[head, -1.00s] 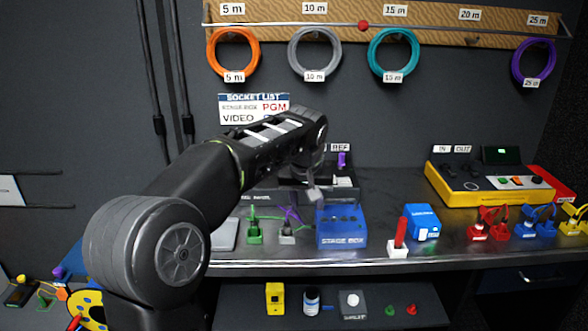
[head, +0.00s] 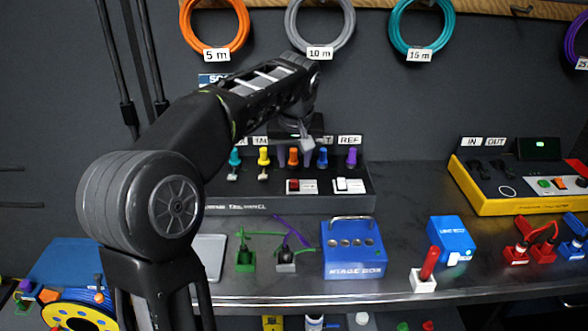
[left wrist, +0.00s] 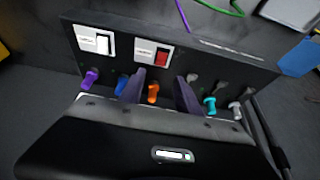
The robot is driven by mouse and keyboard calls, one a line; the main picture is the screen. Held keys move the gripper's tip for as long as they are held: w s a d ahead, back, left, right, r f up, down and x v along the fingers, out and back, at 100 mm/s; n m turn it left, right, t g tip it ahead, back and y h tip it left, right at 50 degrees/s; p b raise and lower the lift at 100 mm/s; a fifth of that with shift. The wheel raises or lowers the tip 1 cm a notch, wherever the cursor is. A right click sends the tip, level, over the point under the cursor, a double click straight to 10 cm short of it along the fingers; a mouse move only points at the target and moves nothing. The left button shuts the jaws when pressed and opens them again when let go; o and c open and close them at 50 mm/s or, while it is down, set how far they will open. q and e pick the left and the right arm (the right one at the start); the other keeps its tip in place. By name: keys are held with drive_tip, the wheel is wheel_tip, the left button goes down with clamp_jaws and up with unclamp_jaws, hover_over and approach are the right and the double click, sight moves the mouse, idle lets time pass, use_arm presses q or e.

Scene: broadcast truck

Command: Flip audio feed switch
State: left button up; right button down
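A dark socket panel (head: 235,200) stands on the bench with a row of coloured plugs along its back. Two rocker switches sit on its front: one red on a white plate (head: 294,186) and one white (head: 342,185). In the left wrist view the red switch (left wrist: 162,56) and the white switch (left wrist: 102,45) show clearly; their labels are too small to read. My left gripper (head: 306,143) hangs over the back of the panel. Its fingers (left wrist: 160,92) are apart, with an orange plug (left wrist: 153,94) seen between them; contact cannot be told. My right gripper is out of view.
A blue stage box (head: 353,262), green and grey plugs, a blue box (head: 451,238) and a red stick on a white base (head: 428,270) stand in front. A yellow console (head: 510,190) is at right. Coiled cables hang above.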

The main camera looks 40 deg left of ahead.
sight(294, 180)
use_arm(q)
drive_tip(key=shift+b+x, duration=0.3)
drive_tip(key=shift+x, duration=3.6)
drive_tip(key=shift+c, duration=0.2)
clamp_jaws()
